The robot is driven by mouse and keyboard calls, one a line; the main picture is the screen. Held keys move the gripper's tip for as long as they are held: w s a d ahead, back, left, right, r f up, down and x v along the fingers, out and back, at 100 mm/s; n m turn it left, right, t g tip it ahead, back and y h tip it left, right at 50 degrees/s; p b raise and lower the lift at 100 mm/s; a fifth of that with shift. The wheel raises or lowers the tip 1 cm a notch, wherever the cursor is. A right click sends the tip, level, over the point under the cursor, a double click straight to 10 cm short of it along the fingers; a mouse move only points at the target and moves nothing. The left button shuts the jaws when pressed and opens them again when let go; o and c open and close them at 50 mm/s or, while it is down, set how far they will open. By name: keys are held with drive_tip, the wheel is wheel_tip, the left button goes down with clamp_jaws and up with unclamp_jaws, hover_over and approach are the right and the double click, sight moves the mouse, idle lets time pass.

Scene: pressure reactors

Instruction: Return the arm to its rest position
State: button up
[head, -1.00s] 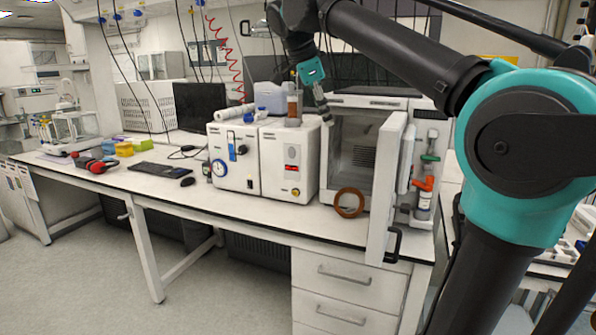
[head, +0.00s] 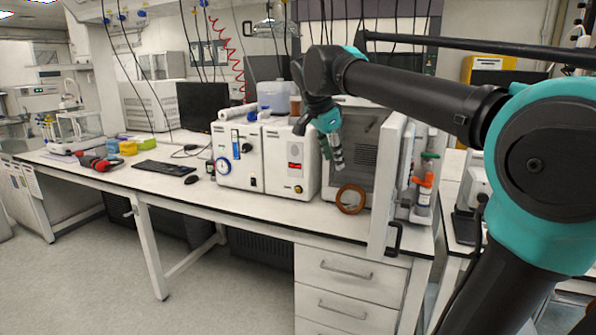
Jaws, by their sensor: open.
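My arm (head: 420,95) reaches in from the right of the head view and bends down at its wrist. My gripper (head: 336,160) hangs in front of the reactor cabinet (head: 368,140), pointing down and slightly right. It holds nothing that I can see. The gap between its fingertips is too small to make out clearly. The cabinet's white door (head: 388,190) stands open toward me. A brown ring (head: 351,199) stands on the bench at the cabinet's front.
White instruments (head: 238,155) with a gauge stand left of the cabinet. A keyboard (head: 160,168), mouse (head: 191,179) and red ear defenders (head: 98,162) lie on the bench (head: 130,185). Bottles with orange and green caps (head: 424,185) stand right of the door. Floor in front is clear.

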drive_tip(key=s+d+f+n+y, duration=0.15)
drive_tip(key=d+f+n, duration=0.25)
drive_tip(key=f, duration=0.9)
drive_tip(key=s+d+f+n, duration=0.2)
drive_tip(key=s+f+n, duration=0.2)
drive_tip(key=s+f, duration=0.5)
drive_tip(key=s+d+f+n+y, duration=0.1)
drive_tip(key=s+d+f+n, duration=0.2)
drive_tip(key=s+f, duration=0.6)
wheel_tip(320, 180, down, 7)
drive_tip(key=shift+d+r+n, duration=0.1)
drive_tip(key=shift+d+n, duration=0.25)
drive_tip(key=shift+n, duration=0.55)
drive_tip(key=shift+y, duration=0.25)
